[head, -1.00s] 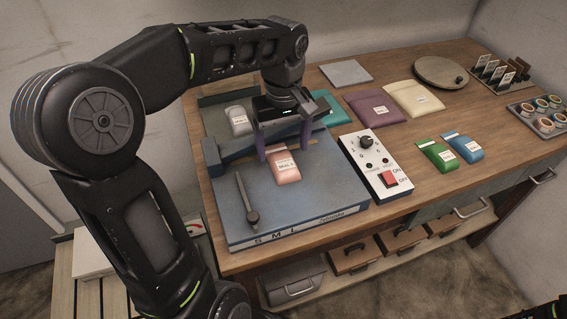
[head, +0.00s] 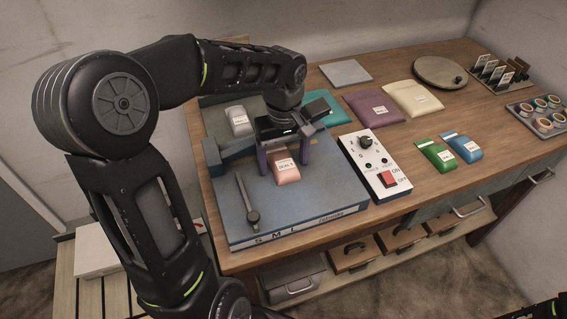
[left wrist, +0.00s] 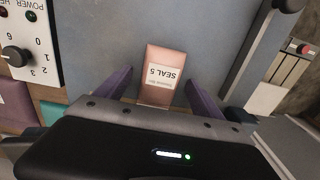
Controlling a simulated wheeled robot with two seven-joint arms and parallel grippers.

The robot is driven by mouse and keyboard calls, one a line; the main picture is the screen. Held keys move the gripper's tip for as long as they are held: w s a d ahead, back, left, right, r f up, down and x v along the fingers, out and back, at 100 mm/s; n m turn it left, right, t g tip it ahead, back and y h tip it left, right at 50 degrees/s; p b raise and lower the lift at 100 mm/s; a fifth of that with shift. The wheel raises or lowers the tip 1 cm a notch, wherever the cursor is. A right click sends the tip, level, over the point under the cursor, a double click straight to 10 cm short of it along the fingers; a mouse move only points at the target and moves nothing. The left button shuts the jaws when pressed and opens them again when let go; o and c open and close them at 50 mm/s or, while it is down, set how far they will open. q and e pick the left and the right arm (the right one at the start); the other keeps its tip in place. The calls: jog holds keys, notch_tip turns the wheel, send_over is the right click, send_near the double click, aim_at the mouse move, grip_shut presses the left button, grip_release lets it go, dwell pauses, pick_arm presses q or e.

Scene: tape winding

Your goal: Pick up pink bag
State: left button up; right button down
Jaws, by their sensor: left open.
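The pink bag (head: 285,171), with a white label, lies on the blue-grey sealer plate. It also shows in the left wrist view (left wrist: 166,62), where the label reads "SEAL 5". My left gripper (head: 284,163) is open, with purple fingers on either side of the bag. In the left wrist view the open fingers (left wrist: 158,80) flank the bag's near end with a gap on each side. The gripper body hides part of the bag's far end in the head view.
The sealer plate (head: 300,205) has a dark lever (head: 248,203) at its left. A white control box (head: 376,165) stands right of the plate. Teal, purple (head: 373,109), cream (head: 412,98), green (head: 437,154) and blue bags lie on the wooden table. A grey bag (head: 238,121) lies behind.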

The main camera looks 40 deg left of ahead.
pick_arm(q)
jog(key=c, duration=1.5)
